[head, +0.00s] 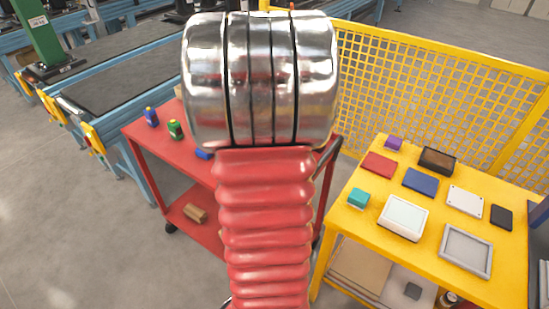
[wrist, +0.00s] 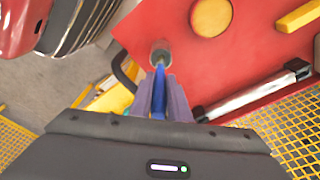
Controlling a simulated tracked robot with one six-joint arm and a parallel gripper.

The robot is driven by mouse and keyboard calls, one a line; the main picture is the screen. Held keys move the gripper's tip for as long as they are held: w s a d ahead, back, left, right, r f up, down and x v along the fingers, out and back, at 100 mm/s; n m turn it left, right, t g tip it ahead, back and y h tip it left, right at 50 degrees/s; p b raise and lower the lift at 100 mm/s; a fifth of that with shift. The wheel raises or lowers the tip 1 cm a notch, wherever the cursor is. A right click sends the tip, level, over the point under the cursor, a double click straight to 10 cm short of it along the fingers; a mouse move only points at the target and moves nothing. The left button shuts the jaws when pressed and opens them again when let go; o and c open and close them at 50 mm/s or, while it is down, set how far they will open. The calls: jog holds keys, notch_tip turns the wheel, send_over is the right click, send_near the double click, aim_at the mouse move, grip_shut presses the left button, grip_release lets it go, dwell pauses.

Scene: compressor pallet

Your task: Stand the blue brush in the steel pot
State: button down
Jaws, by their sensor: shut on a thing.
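In the wrist view my gripper (wrist: 161,82) is shut on the blue brush (wrist: 158,104), a slim blue stick between its two pale purple fingers. The steel pot (wrist: 160,48), a small grey round vessel, shows just beyond the fingertips over the red cart top. The far end of the brush lines up with the pot. I cannot tell whether it is inside, touching or above it. In the head view my own arm hides the gripper, and I cannot make out the brush or the pot.
The red cart (head: 150,143) holds a blue bottle (head: 151,117), a green bottle (head: 175,129) and a blue item (head: 203,153). A yellow disc (wrist: 211,17) and yellow bar (wrist: 300,16) lie near the pot. A yellow table (head: 362,225) with several items stands right.

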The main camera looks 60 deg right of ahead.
jog(key=shift+f, duration=1.75)
jog(key=c, duration=1.7)
grip_release()
jog(key=shift+o, duration=0.2)
jog(key=shift+r, duration=0.1)
notch_tip(320, 180, up, 14)
jog(key=w+a, duration=0.1)
jog(key=shift+a, duration=0.15)
jog(key=shift+w, duration=0.1)
